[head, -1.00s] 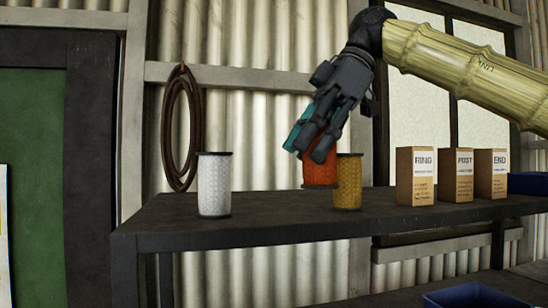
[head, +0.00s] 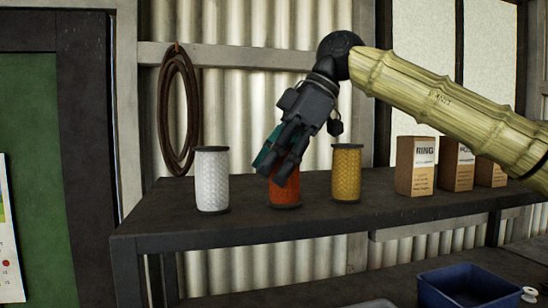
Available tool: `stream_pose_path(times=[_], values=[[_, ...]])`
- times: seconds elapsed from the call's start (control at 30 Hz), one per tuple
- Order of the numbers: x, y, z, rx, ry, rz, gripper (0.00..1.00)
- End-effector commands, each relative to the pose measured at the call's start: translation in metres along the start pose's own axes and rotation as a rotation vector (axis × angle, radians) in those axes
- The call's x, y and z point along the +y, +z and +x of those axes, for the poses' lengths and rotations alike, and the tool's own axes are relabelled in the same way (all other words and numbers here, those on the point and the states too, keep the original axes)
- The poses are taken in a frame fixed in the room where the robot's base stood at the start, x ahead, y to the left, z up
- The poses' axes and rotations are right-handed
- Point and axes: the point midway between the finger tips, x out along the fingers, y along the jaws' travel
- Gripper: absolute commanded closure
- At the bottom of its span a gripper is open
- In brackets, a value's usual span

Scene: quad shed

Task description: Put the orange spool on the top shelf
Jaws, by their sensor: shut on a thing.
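The orange spool (head: 285,194) is upright at the top shelf's surface, between a white spool and a yellow spool. Its base looks level with the shelf, though I cannot tell for sure that it touches. My gripper (head: 279,172) reaches down from the upper right and is shut on the orange spool, its fingers hiding the upper part. The dark top shelf (head: 250,220) runs across the middle of the head view.
The white spool (head: 212,180) stands to the left and the yellow spool (head: 346,174) to the right, both close. Cardboard boxes (head: 416,166) stand further right. A blue bin (head: 462,289) sits lower down. A coiled hose (head: 178,110) hangs on the wall.

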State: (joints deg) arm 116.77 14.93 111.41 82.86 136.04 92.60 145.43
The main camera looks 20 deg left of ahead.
Motion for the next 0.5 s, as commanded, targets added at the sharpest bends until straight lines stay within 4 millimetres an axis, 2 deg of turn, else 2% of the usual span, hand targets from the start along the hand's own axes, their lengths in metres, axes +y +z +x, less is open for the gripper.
stream_pose_path(times=[0.27,0.3,0.4,0.5], values=[[0.0003,0.0011,0.0009,0.001,0.001,0.001,0.85],[0.0004,0.0013,0.0012,0.0,0.0,0.001,0.51],[0.0003,0.0011,0.0012,0.0,0.0,0.001,0.33],[0.0003,0.001,0.0011,0.0,0.0,0.001,0.32]])
